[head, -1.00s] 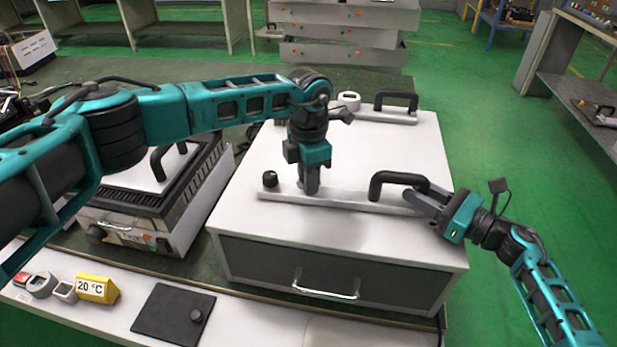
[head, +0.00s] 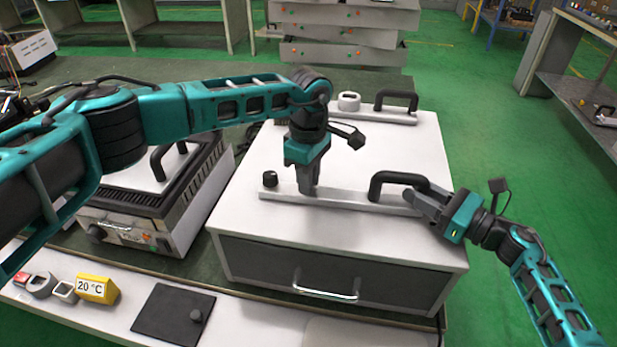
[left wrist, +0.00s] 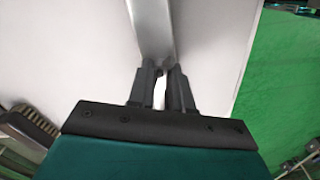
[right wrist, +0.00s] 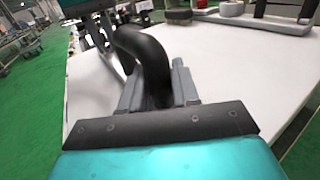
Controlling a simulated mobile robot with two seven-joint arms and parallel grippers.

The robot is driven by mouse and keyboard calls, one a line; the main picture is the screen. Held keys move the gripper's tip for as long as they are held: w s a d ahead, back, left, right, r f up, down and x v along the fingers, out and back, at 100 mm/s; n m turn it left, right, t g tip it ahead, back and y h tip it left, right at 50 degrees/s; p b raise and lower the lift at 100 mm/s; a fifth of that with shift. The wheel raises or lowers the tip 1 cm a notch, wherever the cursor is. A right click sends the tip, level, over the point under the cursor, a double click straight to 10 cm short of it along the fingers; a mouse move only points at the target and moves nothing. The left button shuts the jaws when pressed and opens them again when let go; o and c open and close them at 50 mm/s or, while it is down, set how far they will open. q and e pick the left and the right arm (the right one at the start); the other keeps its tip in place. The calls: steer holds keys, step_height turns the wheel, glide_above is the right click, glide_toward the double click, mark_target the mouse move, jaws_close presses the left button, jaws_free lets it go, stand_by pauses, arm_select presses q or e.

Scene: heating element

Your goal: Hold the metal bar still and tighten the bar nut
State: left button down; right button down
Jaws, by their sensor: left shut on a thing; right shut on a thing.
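The metal bar (head: 350,202) lies along the front of the white box top, with a black knob at its left end and a black handle (head: 390,180) at its right. My left gripper (head: 308,188) points down onto the bar's middle and is shut; the bar nut is hidden between its fingers. The left wrist view shows the bar (left wrist: 150,25) running up to the fingertips (left wrist: 162,75). My right gripper (head: 420,195) comes in from the right, shut on the black handle, which shows between its fingers in the right wrist view (right wrist: 150,55).
The white box top (head: 375,150) is clear behind the bar. A second bar with a black handle (head: 396,98) and a white ring (head: 349,101) are at its back. A press-like appliance (head: 150,205) stands left. A yellow 20 °C block (head: 97,289) and dark plate (head: 170,312) lie in front.

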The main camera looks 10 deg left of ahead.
arm_select(q)
steer(key=m, duration=0.4)
steer(key=shift+m, duration=2.2)
steer(key=c, duration=1)
jaws_free()
steer(key=shift+c, duration=0.2)
step_height(320, 180, up, 12)
